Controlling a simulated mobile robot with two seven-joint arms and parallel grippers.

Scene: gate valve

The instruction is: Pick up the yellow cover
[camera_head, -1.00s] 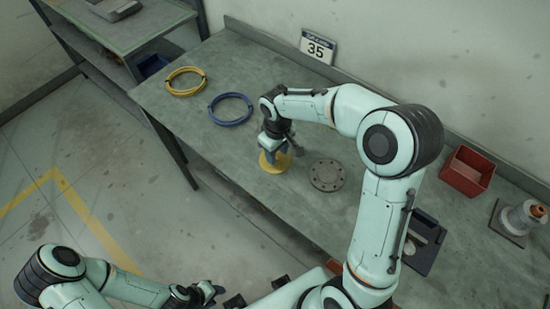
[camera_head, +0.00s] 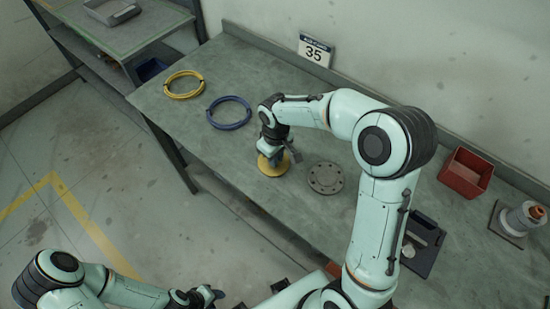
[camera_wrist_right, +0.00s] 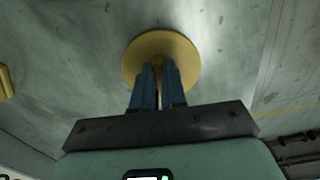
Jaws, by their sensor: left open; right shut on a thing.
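The yellow cover (camera_head: 272,167) is a round disc on the workbench, under my right gripper (camera_head: 271,154). In the right wrist view the cover (camera_wrist_right: 142,52) shows as a yellow disc with a small upright part at its middle. The blue-grey fingers of my right gripper (camera_wrist_right: 159,69) are shut on that part. I cannot tell whether the cover touches the bench or is slightly above it. My left gripper (camera_head: 214,297) is open and empty at the bottom of the head view, away from the bench.
A grey flange (camera_head: 325,178) lies just right of the cover. A blue coil (camera_head: 229,112) and a yellow coil (camera_head: 184,84) lie to the left. A red bin (camera_head: 465,173), a dark tray (camera_head: 424,246) and a grey fitting (camera_head: 520,219) stand at the right.

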